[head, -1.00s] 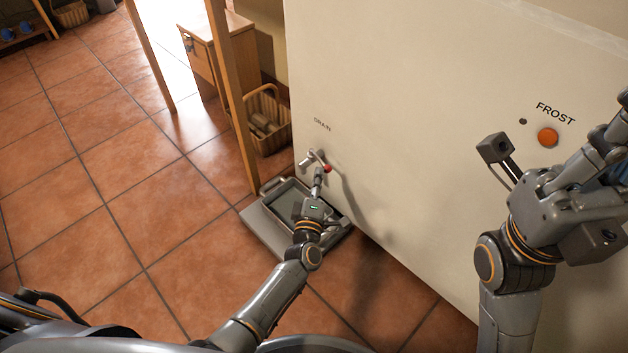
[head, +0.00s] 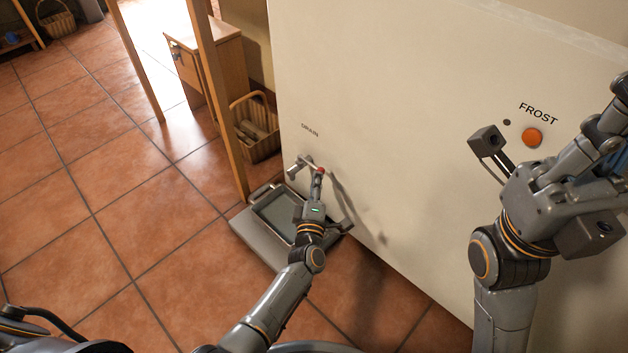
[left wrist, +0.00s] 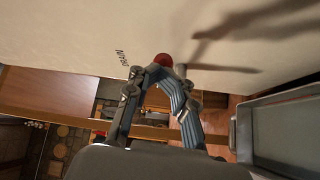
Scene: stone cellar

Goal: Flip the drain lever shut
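The drain lever, with a red tip (head: 320,170), sits on a metal spout low on the cream panel, below the word DRAIN. My left gripper (head: 317,182) is at the red tip and partly covers it. In the left wrist view the red tip (left wrist: 163,60) shows just beyond the fingertips of my left gripper (left wrist: 155,74). The fingers meet there, and the tip does not appear to be held between them. Whether they touch it is hard to tell.
A grey tray (head: 268,208) lies on the tiled floor below the spout. A wicker basket (head: 257,135) and a wooden cabinet (head: 215,70) stand behind a wooden post (head: 215,90). An orange FROST button (head: 532,138) is on the panel near my right arm.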

